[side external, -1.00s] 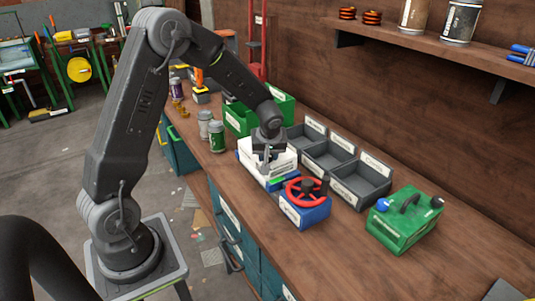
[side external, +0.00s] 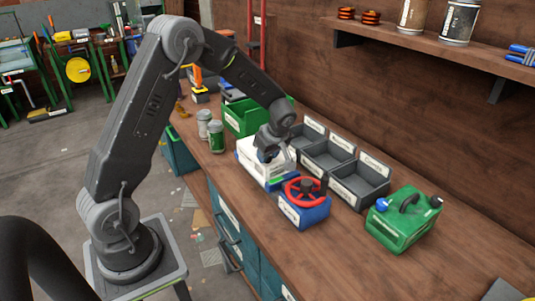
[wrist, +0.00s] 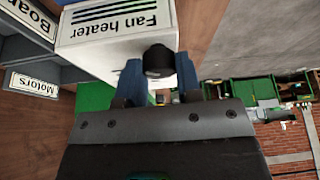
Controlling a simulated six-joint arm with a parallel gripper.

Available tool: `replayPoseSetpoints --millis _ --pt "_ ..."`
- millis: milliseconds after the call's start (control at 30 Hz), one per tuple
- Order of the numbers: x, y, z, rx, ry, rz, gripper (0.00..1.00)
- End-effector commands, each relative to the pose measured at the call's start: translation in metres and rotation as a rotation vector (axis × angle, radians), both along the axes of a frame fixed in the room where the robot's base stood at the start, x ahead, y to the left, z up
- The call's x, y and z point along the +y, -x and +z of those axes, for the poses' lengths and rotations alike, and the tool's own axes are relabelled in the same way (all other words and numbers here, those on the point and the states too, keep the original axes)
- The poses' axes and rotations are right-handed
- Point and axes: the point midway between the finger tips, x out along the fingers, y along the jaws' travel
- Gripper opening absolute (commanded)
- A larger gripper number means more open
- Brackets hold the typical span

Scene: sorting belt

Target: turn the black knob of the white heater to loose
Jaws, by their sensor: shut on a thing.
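The white heater (side external: 252,165) stands on the wooden bench, in front of the grey bins. In the wrist view its white body (wrist: 90,42) carries a "Fan heater" label. Its black knob (wrist: 158,60) sticks out from the face towards my gripper. My gripper (wrist: 159,74) is shut on the knob, with one blue-grey finger on each side of it. In the side view my gripper (side external: 268,154) is at the heater, and the knob is hidden there. The knob's marking and turn position cannot be read.
A blue box with a red handwheel (side external: 304,189) stands close to the right of the heater. A green can (side external: 402,224) is further right. Labelled grey bins (side external: 359,186) stand behind, and a green bin (side external: 240,118) and jars (side external: 216,137) stand to the left.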

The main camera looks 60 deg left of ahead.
Motion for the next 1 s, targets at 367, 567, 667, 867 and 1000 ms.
replayPoseSetpoints --millis 367,567,667,867,1000 --pt "0.000 0.000 0.000 -0.001 0.000 0.002 0.34" --pt "0.000 0.000 0.000 -0.001 0.000 0.002 0.53" --pt "0.000 0.000 0.000 -0.001 0.000 0.002 0.58" --pt "0.000 0.000 0.001 -0.001 0.000 0.001 0.58" --pt "-0.004 -0.001 0.012 -0.005 -0.001 0.000 0.58"
